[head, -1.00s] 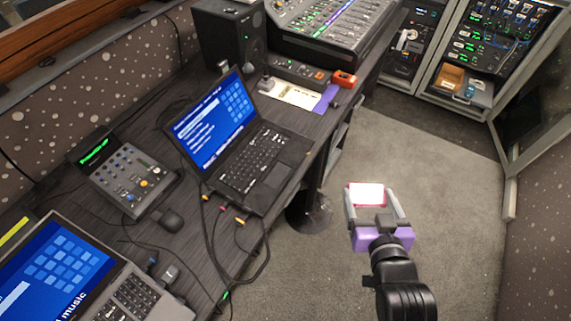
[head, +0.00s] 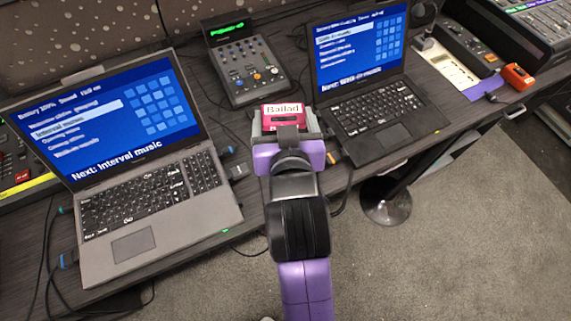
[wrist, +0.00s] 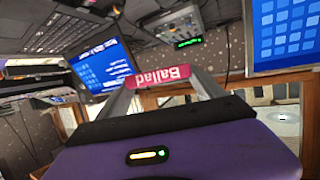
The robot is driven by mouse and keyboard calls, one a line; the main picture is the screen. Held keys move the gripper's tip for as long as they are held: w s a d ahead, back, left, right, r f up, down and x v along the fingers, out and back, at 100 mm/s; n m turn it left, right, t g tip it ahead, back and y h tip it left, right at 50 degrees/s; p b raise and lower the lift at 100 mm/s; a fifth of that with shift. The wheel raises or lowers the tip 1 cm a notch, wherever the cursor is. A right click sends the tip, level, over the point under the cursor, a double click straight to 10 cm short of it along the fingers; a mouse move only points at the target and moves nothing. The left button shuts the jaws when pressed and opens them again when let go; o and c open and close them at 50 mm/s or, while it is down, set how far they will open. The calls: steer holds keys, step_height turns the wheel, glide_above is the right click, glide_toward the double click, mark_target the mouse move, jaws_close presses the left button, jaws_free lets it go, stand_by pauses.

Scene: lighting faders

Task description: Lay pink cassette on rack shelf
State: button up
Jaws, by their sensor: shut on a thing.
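The pink cassette (head: 283,114) has a white label reading "Ballad". My gripper (head: 284,122) is shut on it and holds it in front of the desk, between the two laptops in the head view. In the wrist view the cassette (wrist: 158,77) sits between the two finger tips, its label upside down. The lower part of the cassette is hidden behind my gripper in the head view. The rack shelf is not in the head view now, and I cannot make it out in the wrist view.
A grey laptop (head: 130,190) stands on the left of the desk and a black laptop (head: 375,110) on the right. A small mixer (head: 248,72) is behind. An orange block (head: 517,77) lies far right. Cables hang at the desk edge.

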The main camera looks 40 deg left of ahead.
step_height(320, 180, down, 19)
steer(key=shift+d+r+b, duration=0.1)
steer(key=shift+r+b, duration=0.1)
steer(key=shift+b, duration=0.5)
steer(key=o, duration=1.4)
steer(key=shift+f, duration=0.1)
steer(key=v, duration=1.2)
